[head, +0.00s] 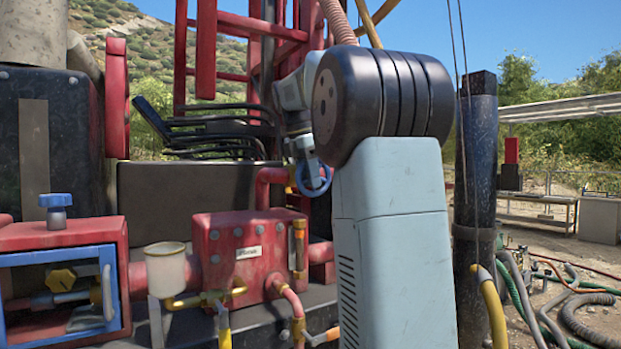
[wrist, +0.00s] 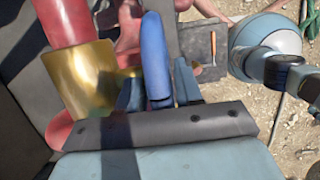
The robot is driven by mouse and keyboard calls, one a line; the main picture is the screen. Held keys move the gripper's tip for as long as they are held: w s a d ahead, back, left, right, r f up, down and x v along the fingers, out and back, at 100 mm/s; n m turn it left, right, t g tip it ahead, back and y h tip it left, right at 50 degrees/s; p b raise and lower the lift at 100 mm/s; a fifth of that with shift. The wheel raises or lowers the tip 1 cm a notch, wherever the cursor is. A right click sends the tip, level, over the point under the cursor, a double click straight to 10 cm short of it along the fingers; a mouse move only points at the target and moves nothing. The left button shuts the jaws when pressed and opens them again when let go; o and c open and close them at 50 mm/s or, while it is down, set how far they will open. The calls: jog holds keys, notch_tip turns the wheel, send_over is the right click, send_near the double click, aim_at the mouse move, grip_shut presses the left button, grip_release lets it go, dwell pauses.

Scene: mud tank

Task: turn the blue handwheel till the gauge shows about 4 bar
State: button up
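The blue handwheel (head: 326,183) shows in the head view as a small ring on the brass fitting (head: 291,180) of a red pipe, just left of my arm's big dark joint. My gripper (head: 305,160) is at the wheel, with its fingers small and partly hidden there. In the wrist view the wheel's blue rim (wrist: 155,55) stands upright between the two dark fingers of my gripper (wrist: 158,92). The fingers appear to close on the rim from both sides. No gauge face is visible in either view, so the pressure cannot be read.
A red pump block (head: 245,255) with pipes and brass fittings is left of my arm. A second blue knob (head: 56,207) tops the red box at far left. A dark post (head: 476,170) stands close right of my arm. Hoses (head: 590,310) lie on the ground at right.

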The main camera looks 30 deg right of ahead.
jog(key=shift+o, duration=0.8)
jog(key=v, duration=1.3)
jog(key=shift+r, duration=0.3)
jog(key=shift+a, duration=0.1)
jog(key=s+a+f+m+t+y, duration=0.1)
jog(key=s+a+f+m, duration=0.3)
jog(key=f, duration=0.8)
jog(key=s+a+f+m+t+y, duration=0.1)
jog(key=s+a+f+m+t, duration=0.1)
jog(key=s+a+f+m, duration=0.3)
jog(key=s+a+f+m+t+y, duration=0.1)
jog(key=s+a+f+m+t, duration=0.1)
jog(key=s+a+f+m, duration=0.3)
jog(key=s+f+m, duration=0.4)
jog(key=s+f, duration=0.7)
jog(key=f, duration=0.3)
jog(key=shift+s+f, duration=0.2)
jog(key=shift+s, duration=0.1)
